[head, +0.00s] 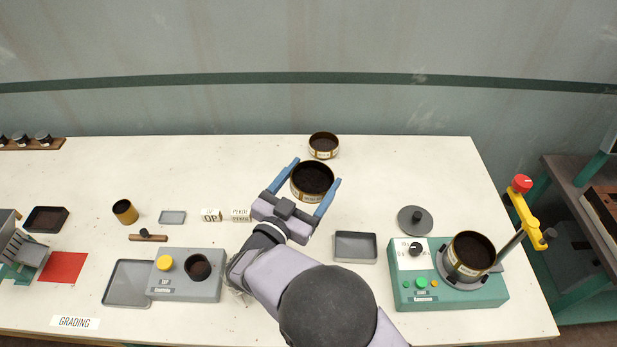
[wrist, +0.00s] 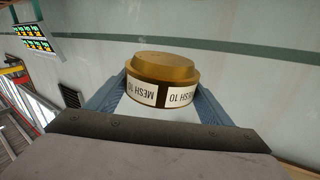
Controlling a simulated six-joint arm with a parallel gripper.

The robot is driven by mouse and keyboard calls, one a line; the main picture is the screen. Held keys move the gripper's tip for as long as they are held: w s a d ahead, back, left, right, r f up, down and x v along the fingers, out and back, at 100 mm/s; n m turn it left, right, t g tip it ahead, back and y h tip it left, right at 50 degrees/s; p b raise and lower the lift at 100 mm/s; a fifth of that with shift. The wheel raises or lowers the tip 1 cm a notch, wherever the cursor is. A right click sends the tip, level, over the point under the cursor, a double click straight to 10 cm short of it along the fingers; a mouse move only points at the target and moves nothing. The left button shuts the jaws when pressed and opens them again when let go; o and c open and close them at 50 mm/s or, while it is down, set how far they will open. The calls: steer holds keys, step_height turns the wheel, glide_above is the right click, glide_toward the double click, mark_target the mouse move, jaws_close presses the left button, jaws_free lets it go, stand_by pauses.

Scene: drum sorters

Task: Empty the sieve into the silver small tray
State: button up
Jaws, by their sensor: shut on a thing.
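My gripper (head: 316,172) is shut on a brass sieve (head: 313,182) and holds it by its sides over the back middle of the table. The sieve looks upright in the head view, with dark matter or a dark mesh inside. In the wrist view the sieve (wrist: 163,80) sits between the fingers, with "MESH 10" labels on its wall. The small silver-grey tray (head: 172,217) lies flat on the table, well left of my gripper, and looks empty.
Another brass sieve (head: 323,146) stands just behind. A grey tray (head: 355,247) lies right of my arm, and a larger one (head: 128,284) at front left. A green machine (head: 450,291) holds a sieve (head: 471,254). A brass cup (head: 125,211) stands left of the small tray.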

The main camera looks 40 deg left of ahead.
steer(key=shift+w+d+f+m+b, duration=0.1)
steer(key=shift+d+f+m+b, duration=0.2)
steer(key=shift+d+m, duration=0.1)
steer(key=d+f+m+b, duration=0.2)
steer(key=f+b, duration=0.1)
steer(key=w+d+f+m+b, duration=0.1)
steer(key=d+f+m+b, duration=0.1)
steer(key=f+b, duration=0.2)
steer(key=d+f+m+b, duration=0.1)
steer(key=f+m+b, duration=0.2)
steer(key=b, duration=0.1)
steer(key=shift+w+d+f, duration=0.3)
steer(key=shift+w+d, duration=0.1)
steer(key=d+m+b, duration=0.1)
steer(key=m+b, duration=0.3)
steer(key=b, duration=0.1)
steer(key=w+d+m+b, duration=0.1)
steer(key=d+m+b, duration=0.1)
steer(key=m+b, duration=0.2)
steer(key=d+m+b, duration=0.2)
steer(key=m+b, duration=0.2)
steer(key=b, duration=0.2)
steer(key=shift+w+d+r+b, duration=0.15)
steer(key=shift+w+d+b, duration=0.1)
steer(key=shift+w+b, duration=0.05)
stand_by(0.5)
